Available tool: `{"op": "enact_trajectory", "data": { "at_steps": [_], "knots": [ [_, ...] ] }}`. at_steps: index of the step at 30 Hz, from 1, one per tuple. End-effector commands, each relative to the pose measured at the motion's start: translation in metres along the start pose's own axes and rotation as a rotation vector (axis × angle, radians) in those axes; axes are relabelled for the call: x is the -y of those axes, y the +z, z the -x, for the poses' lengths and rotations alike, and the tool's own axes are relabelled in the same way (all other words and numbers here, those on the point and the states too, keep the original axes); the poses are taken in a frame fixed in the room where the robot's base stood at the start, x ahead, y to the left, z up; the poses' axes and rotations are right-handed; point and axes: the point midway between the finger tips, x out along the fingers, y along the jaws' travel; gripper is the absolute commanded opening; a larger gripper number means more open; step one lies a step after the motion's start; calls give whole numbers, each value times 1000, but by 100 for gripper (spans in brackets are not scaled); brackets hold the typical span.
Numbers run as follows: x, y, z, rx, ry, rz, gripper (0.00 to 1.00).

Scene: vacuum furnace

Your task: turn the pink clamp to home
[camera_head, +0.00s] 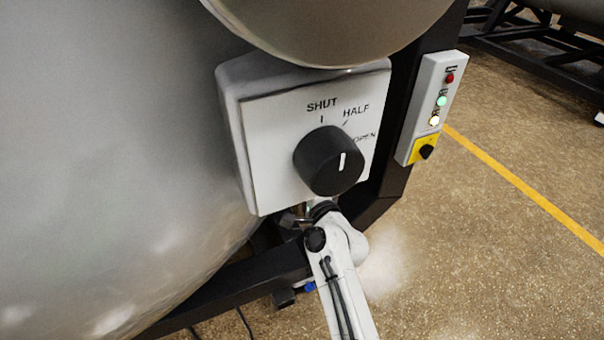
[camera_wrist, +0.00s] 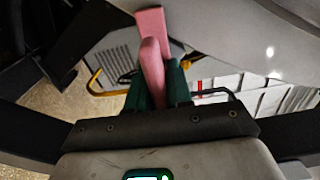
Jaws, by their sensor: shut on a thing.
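The pink clamp (camera_wrist: 152,60) shows in the middle of the wrist view as a handle with a wider pink part behind it, next to a grey curved surface. My gripper (camera_wrist: 158,85) is shut on the handle, with a green fingertip on each side of it. In the head view my white arm reaches up under the dial panel. The clamp and my fingertips are hidden there. No home mark for the clamp shows in either view.
A black dial (camera_head: 329,161) marked SHUT, HALF and OPEN sits on a white panel (camera_head: 262,160) above my wrist. The grey vessel (camera_head: 100,130) fills the left. A light box (camera_head: 432,105) with a yellow switch plate stands on the right.

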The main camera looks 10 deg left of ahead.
Motion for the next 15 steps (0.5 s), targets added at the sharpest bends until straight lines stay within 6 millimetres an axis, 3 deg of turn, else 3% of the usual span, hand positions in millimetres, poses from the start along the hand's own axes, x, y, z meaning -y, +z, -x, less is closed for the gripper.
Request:
{"op": "enact_trajectory", "data": {
  "at_steps": [15],
  "knots": [
    [0, -1, 1, -2, 3, -455, 0]
  ]
}}
